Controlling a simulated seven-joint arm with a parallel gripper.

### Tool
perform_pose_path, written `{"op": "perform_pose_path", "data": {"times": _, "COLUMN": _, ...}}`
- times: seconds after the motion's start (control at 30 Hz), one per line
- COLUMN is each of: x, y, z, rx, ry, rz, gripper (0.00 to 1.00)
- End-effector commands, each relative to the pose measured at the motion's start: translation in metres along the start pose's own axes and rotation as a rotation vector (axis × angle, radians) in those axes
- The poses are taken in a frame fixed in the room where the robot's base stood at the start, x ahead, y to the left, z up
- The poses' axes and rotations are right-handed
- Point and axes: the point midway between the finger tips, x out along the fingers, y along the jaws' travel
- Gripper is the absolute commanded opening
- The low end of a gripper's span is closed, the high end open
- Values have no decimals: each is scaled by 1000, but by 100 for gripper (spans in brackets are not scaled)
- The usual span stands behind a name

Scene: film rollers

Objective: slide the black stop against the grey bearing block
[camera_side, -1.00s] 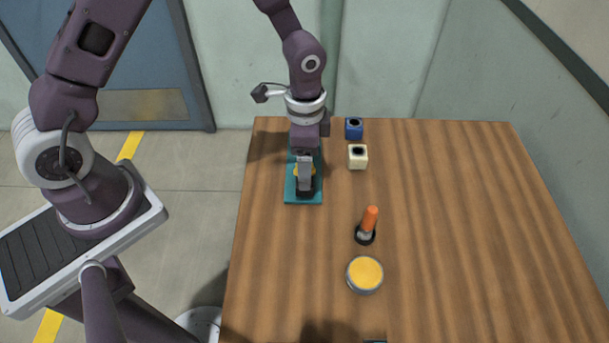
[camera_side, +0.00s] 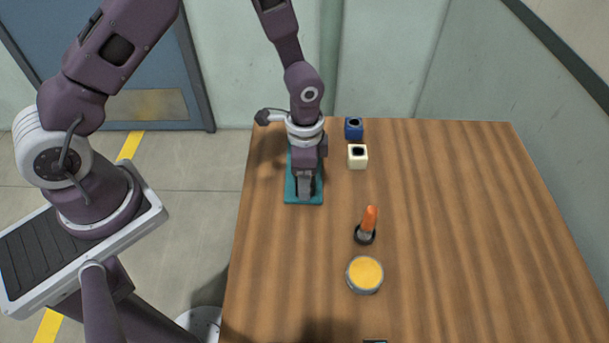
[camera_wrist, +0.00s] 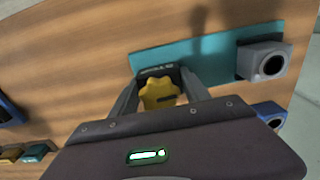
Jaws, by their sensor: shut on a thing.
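The teal base plate (camera_side: 290,197) lies near the left side of the table; it also shows in the wrist view (camera_wrist: 205,52). The grey bearing block (camera_wrist: 265,62), with a dark round bore, stands at the plate's right end in the wrist view. The black stop (camera_wrist: 155,71) is toward the other end, with bare plate between it and the block. A yellow lobed knob (camera_wrist: 158,94) sits at the stop, between my fingers. My gripper (camera_side: 304,194) is shut on the black stop, one finger each side. In the side view my gripper hides the block and most of the stop.
A blue block (camera_side: 354,128) and a cream block (camera_side: 358,157) stand right of the plate. An orange-handled piece (camera_side: 368,220) and a yellow-topped round tin (camera_side: 365,275) are nearer the front. The table's right half is clear.

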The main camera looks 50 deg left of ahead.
Motion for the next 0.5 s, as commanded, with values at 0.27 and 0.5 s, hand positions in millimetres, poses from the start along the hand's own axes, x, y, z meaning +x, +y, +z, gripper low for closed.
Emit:
{"op": "perform_pose_path", "data": {"times": 0.27, "x": 0, "y": -22, "z": 0, "rx": -6, "ry": 0, "rz": 0, "gripper": 0}}
{"op": "perform_pose_path", "data": {"times": 0.5, "x": 0, "y": -46, "z": 0, "rx": -2, "ry": 0, "rz": 0, "gripper": 0}}
